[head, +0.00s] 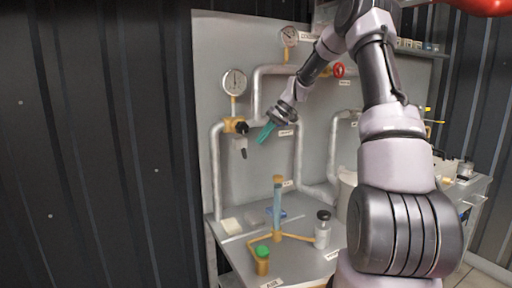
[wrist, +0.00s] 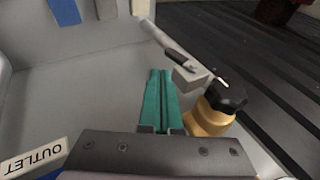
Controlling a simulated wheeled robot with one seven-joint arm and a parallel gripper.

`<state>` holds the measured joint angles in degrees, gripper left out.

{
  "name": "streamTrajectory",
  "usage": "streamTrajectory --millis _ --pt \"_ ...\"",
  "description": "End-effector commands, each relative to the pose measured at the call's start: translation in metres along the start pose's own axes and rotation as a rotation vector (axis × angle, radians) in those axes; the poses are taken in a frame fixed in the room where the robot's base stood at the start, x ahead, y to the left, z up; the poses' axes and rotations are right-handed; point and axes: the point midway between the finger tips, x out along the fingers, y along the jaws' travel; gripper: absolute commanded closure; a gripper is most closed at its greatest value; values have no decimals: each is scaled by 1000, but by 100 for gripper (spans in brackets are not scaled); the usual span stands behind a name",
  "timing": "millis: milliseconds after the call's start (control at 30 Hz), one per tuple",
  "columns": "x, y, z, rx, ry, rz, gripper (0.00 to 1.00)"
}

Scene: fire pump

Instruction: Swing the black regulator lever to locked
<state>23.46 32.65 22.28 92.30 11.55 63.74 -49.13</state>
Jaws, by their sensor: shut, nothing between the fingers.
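The brass regulator (head: 236,126) sits on the pipe at the left of the grey panel, below a round gauge, with black parts on it. A small grey piece with a dark tip hangs under it. In the wrist view, a black faceted knob (wrist: 225,95) caps the brass body (wrist: 208,120), and a grey lever-like arm (wrist: 178,50) reaches from beside it toward the upper left. My gripper (head: 266,132) has teal fingers and is shut and empty, just right of the regulator. In the wrist view its fingertips (wrist: 160,74) are close to the grey arm; contact cannot be told.
Gauges (head: 234,82) and a red valve wheel (head: 339,70) are on the piping above. Below stands a bench with a blue-tinted tube (head: 277,208), a green-capped brass fitting (head: 262,262) and a black-capped bottle (head: 322,231). An OUTLET label (wrist: 34,158) shows at lower left in the wrist view.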

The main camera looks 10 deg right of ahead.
Motion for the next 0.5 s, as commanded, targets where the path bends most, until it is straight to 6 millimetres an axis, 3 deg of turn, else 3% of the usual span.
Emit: streamTrajectory --millis 200,500 --pt "-40 1 0 1 1 1 100" --pt "-56 0 0 0 -1 0 100"
